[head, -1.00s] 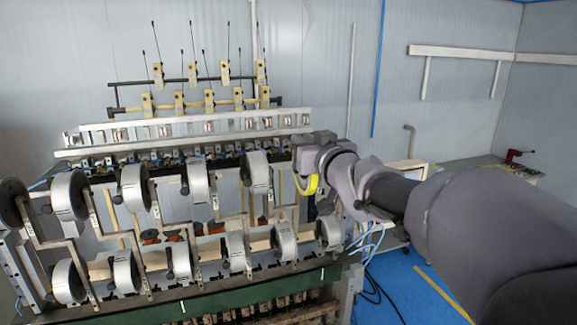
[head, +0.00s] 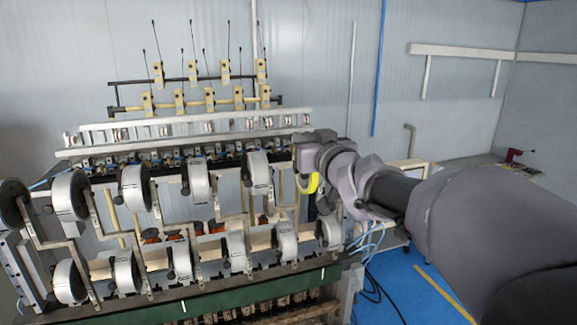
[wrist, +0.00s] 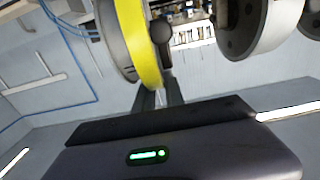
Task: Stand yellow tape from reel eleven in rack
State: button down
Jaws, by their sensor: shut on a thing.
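The yellow tape (wrist: 138,45) shows large in the wrist view, a ring seen nearly edge-on beside a grey disc (wrist: 112,40). In the head view the yellow tape (head: 313,183) is a small curved strip under the end of my arm, at the right end of the upper row of reels. My gripper (wrist: 160,92) is shut on the yellow tape at its rim. In the head view my gripper (head: 299,168) is mostly hidden by my wrist. A dark round-ended knob (wrist: 161,32) stands right beside the tape. I cannot make out a rack.
Blue floor (head: 415,290) is open at the lower right.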

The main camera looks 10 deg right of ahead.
jog(key=shift+s+a+b, duration=0.25)
jog(key=shift+a+b, duration=0.8)
jog(key=shift+a, duration=0.15)
jog(key=shift+s+a+b, duration=0.25)
jog(key=shift+a+b, duration=0.8)
jog(key=shift+a, duration=0.15)
jog(key=s+d+p, duration=0.2)
jog(key=s+p, duration=0.1)
jog(key=s, duration=0.7)
jog(key=s+d+p, duration=0.2)
jog(key=s+p, duration=0.1)
jog(key=s, duration=0.6)
jog(key=shift+s, duration=0.35)
